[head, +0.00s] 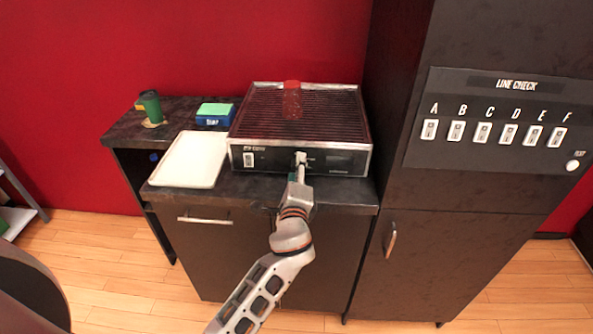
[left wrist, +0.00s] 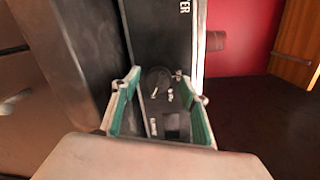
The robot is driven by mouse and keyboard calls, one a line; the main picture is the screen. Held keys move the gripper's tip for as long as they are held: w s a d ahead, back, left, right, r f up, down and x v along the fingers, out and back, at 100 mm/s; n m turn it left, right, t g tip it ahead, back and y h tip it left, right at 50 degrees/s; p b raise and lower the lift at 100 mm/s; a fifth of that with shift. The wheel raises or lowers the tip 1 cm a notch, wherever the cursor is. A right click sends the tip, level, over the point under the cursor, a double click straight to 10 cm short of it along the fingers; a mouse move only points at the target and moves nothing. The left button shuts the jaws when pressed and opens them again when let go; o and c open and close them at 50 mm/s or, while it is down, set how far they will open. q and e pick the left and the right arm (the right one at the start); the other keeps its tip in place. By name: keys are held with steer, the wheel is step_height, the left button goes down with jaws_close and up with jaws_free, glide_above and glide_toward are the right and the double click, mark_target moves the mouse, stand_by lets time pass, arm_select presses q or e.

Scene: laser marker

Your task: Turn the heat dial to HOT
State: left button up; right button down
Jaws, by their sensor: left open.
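The grill (head: 265,145) sits on the dark counter, and its front panel faces me. My left gripper (head: 300,163) is at the middle of this panel, in front of it, and covers part of it in the head view. In the left wrist view the left gripper (left wrist: 160,105) is open, with green pads on both fingers. A dark round knob (left wrist: 158,78), likely the heat dial, shows on the black panel beyond and between the fingertips. I cannot tell its setting or whether the fingers touch it. My right gripper is not in view.
A white tray (head: 188,160), a green cup (head: 150,106) and a green-and-blue box (head: 214,115) are to the left. A dark cabinet with labelled switches (head: 495,120) rises to the right.

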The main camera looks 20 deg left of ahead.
arm_select(q)
steer(key=shift+s, duration=0.1)
steer(key=v, duration=0.7)
steer(key=shift+s, duration=0.15)
steer(key=s+a+f+n+g+y, duration=0.1)
steer(key=s+a+f+n+g, duration=0.55)
steer(key=s+a, duration=0.65)
steer(key=s+a+f+n+g+h, duration=0.1)
steer(key=s+a+f+n, duration=0.1)
steer(key=s, duration=0.4)
steer(key=s+a+f+n+g, duration=0.2)
steer(key=s+f+n, duration=0.1)
steer(key=s, duration=0.3)
steer(key=d+f+n+t+h, duration=0.2)
steer(key=d+f+h, duration=0.5)
steer(key=d+f, duration=0.7)
step_height(320, 180, down, 2)
steer(key=shift+w+f+n+t, duration=0.2)
steer(key=shift+w+n+t, duration=0.15)
steer(key=shift+t, duration=0.4)
